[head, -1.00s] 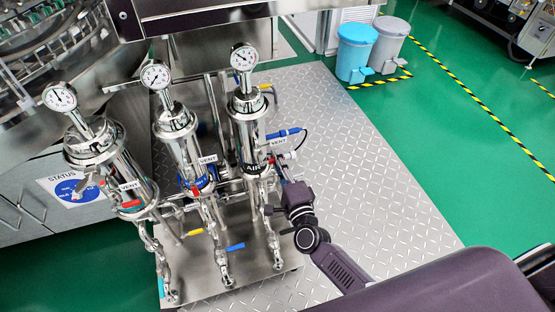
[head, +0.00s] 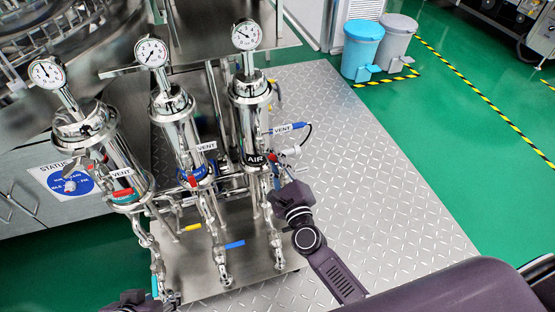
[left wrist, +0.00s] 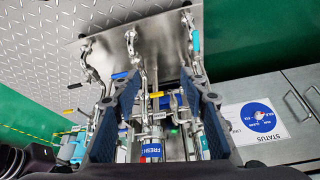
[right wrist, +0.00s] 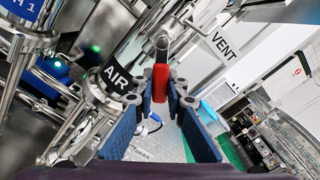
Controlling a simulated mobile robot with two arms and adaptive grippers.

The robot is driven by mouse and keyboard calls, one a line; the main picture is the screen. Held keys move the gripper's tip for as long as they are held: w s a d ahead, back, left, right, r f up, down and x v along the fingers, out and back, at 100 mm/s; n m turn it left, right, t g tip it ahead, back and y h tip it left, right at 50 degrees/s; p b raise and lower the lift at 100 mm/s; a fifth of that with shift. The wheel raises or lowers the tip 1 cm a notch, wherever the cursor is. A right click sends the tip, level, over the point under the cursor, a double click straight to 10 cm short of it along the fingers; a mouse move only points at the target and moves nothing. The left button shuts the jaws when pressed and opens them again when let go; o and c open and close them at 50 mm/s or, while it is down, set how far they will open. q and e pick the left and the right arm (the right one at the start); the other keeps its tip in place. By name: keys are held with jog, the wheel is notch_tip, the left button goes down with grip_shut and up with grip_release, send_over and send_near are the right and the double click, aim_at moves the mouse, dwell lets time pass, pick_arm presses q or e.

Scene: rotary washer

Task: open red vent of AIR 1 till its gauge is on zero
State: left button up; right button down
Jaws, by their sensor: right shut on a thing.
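The AIR housing (head: 250,115) is the rightmost of three steel housings in the head view. Its label (right wrist: 115,77) reads AIR in the right wrist view; any number is not visible. Its round gauge (head: 246,36) stands on top, with the needle too small to read exactly. The red vent handle (right wrist: 160,82) is between the fingers of my right gripper (right wrist: 166,100), which is shut on it. In the head view my right gripper (head: 276,174) is at the housing's lower right side. My left gripper (left wrist: 160,110) is open and empty, and its dark edge shows at the head view's lower left.
Two other housings with gauges (head: 152,53) and (head: 47,73) stand to the left, with pipes and yellow and blue valve handles (head: 235,245) below. The metal floor plate (head: 385,190) to the right is clear. Two bins (head: 362,48) stand at the back.

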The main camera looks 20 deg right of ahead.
pick_arm(q)
jog(key=w+d+r+t+h+b, duration=0.1)
jog(key=w+d+r+t, duration=0.15)
jog(key=w, duration=0.25)
jog(key=w+d+r+t+b, duration=0.1)
jog(key=w+r+t, duration=0.2)
jog(key=w, duration=0.3)
jog(key=w+d+r+t+h+b, duration=0.1)
jog(key=w+r+t, duration=0.1)
jog(key=r, duration=0.4)
jog(key=w+d+r+t+h+b, duration=0.1)
jog(key=w+d+r+t, duration=0.1)
jog(key=r, duration=0.5)
jog(key=shift+w+m+t, duration=0.4)
jog(key=shift+w+t, duration=0.05)
jog(key=shift+t, duration=0.9)
pick_arm(e)
jog(key=shift+s+a+f+m, duration=0.1)
jog(key=shift+a+f+m, duration=0.3)
jog(key=shift+m, duration=0.95)
jog(key=shift+w+a+f+m, duration=0.1)
jog(key=shift+a+m, duration=0.65)
jog(key=shift+m, duration=0.65)
jog(key=shift+s+a+f+m, duration=0.15)
jog(key=shift+a+m, duration=0.4)
jog(key=shift+m, duration=0.8)
